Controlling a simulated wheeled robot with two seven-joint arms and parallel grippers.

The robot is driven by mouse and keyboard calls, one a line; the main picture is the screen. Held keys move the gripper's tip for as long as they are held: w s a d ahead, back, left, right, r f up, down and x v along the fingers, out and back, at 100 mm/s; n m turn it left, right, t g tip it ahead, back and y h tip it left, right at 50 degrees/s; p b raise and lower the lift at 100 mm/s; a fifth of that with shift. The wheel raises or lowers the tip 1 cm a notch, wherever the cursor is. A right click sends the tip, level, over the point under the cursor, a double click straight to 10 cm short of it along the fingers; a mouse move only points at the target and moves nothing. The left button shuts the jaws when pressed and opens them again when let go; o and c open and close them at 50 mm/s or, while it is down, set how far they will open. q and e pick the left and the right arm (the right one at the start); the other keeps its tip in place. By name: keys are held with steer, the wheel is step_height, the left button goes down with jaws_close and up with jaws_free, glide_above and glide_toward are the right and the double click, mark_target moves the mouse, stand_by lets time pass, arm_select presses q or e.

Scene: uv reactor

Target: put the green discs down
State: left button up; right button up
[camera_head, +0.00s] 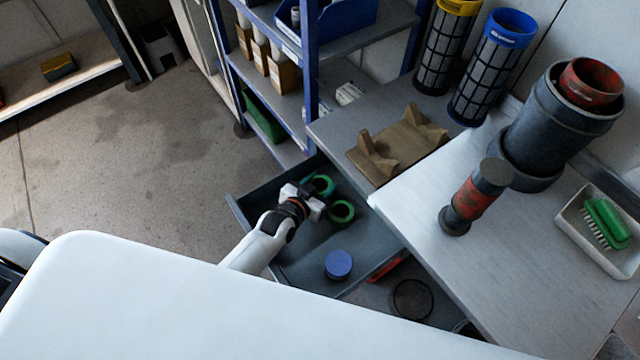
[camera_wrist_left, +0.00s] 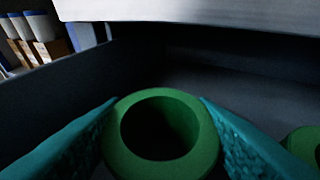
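A green ring-shaped disc (camera_head: 324,184) is at my left gripper (camera_head: 314,203), inside or just above the open grey drawer (camera_head: 290,262). In the left wrist view this green disc (camera_wrist_left: 205,150) sits between the two teal fingers, with a finger against each side. Its round opening faces the camera. I cannot tell whether it touches the drawer floor. A second green disc (camera_head: 342,222) lies in the drawer just right of the gripper, and its edge shows at the right of the left wrist view (camera_wrist_left: 304,143). My right gripper is not in view.
A blue round lid (camera_head: 338,265) and a red item (camera_head: 386,267) are nearer in the drawer area. The worktop (camera_head: 420,222) overhangs on the right, with a brown cradle (camera_head: 402,146) and a red-and-grey cylinder (camera_head: 474,197) on it. A blue-framed shelf (camera_head: 310,60) stands behind.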

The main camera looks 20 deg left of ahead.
arm_select(q)
steer(key=o, duration=0.4)
steer(key=shift+o, duration=0.2)
steer(key=shift+s+r, duration=0.1)
steer(key=shift+r, duration=0.1)
steer(key=p+v, duration=0.1)
steer(key=v, duration=1)
steer(key=shift+s+a+r, duration=0.1)
steer(key=shift+s+r, duration=0.15)
steer(key=shift+s, duration=0.05)
